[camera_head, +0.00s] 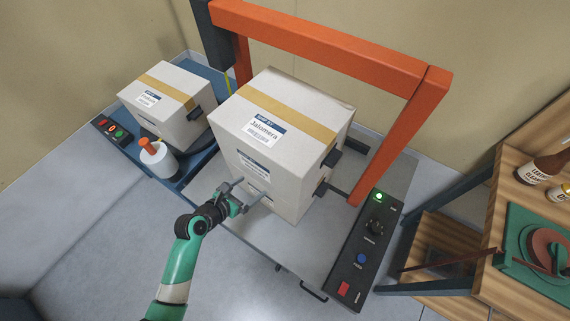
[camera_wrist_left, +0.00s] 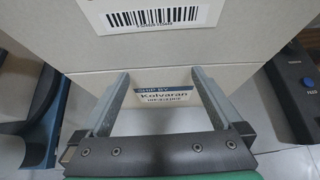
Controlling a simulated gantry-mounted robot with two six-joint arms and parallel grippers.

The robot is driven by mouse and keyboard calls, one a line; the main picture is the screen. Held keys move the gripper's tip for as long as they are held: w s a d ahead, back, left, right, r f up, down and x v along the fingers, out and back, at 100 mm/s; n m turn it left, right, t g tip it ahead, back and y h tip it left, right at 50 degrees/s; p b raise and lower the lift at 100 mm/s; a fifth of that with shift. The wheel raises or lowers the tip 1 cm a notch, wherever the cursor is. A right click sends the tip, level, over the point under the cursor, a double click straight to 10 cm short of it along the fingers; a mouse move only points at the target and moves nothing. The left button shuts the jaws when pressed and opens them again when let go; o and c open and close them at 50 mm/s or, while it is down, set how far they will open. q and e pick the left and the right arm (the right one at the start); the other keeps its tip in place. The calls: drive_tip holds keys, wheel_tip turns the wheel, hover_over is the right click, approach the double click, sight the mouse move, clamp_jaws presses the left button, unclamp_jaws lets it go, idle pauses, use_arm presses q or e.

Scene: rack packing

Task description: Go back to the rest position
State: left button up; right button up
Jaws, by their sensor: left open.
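My left gripper (camera_head: 245,190) is open, with its two fingers apart in front of a stack of two cardboard boxes. The upper box (camera_head: 300,105) has a tan tape strip and a label reading Jalomera. The lower box (camera_head: 287,200) has its own label, which reads Kolvaran in the left wrist view. In that view my open left gripper (camera_wrist_left: 158,95) shows nothing between its fingertips, and the lower box (camera_wrist_left: 158,85) is right ahead of them. I cannot tell whether the fingers touch it. My right gripper is in neither view.
An orange frame (camera_head: 330,45) arches over the stack. A control panel (camera_head: 365,250) with a lit green button is on the right. Another taped box (camera_head: 165,95) sits on a blue conveyor (camera_head: 200,70) at left. A wooden rack (camera_head: 500,200) stands far right. The front floor looks clear.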

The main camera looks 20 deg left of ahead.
use_arm(q)
drive_tip(key=p+v, duration=0.9)
drive_tip(key=v, duration=0.1)
